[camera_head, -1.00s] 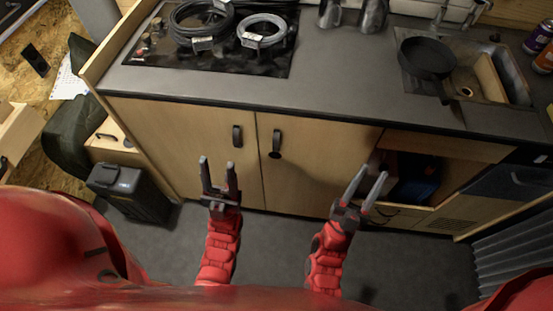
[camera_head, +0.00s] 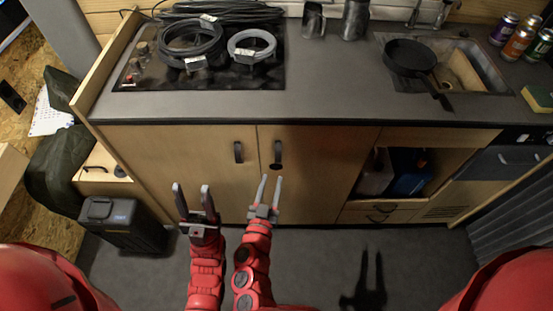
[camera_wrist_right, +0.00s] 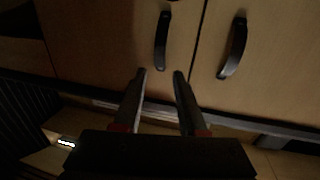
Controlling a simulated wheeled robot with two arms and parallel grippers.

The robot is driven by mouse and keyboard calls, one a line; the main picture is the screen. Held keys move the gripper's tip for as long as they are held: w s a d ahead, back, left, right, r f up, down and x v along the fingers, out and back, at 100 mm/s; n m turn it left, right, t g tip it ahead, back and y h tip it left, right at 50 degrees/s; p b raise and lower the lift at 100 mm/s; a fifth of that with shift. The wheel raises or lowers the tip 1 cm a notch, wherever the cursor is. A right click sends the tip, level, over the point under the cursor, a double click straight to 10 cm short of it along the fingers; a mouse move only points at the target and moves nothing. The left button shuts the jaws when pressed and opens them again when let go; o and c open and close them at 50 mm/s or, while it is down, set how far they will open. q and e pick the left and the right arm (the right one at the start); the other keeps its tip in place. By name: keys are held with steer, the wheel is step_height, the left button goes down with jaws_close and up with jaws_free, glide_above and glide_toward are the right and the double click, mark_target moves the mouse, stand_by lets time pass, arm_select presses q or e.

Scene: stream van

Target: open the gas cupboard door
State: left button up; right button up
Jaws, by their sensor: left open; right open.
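Two light wood cupboard doors, the left one (camera_head: 190,170) and the right one (camera_head: 325,165), stand side by side under the counter, both shut. I cannot tell from markings which is the gas cupboard. The left door has a black handle (camera_head: 238,152) near the middle seam, and the right door has another black handle (camera_head: 277,155). Both doors' handles also show in the right wrist view, one ahead of the fingers (camera_wrist_right: 162,40) and one to the right (camera_wrist_right: 233,48). My right gripper (camera_head: 271,182) is open and empty, below the right door's handle in the picture. My left gripper (camera_head: 192,190) is open and empty before the left door.
The counter (camera_head: 330,100) carries a hob (camera_head: 140,80) with cable coils, metal cups and a sink with a pan (camera_head: 408,58). An open compartment (camera_head: 430,175) is at right. A black box (camera_head: 125,225) stands on the floor at left. The floor before the doors is clear.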

mark_target(278, 158)
steer(key=w, duration=0.2)
steer(key=w+d, duration=0.1)
steer(key=w, duration=0.5)
steer(key=shift+w+d+p, duration=0.15)
steer(key=shift+d+p, duration=0.15)
steer(key=shift+d, duration=0.1)
jaws_close()
stand_by(0.8)
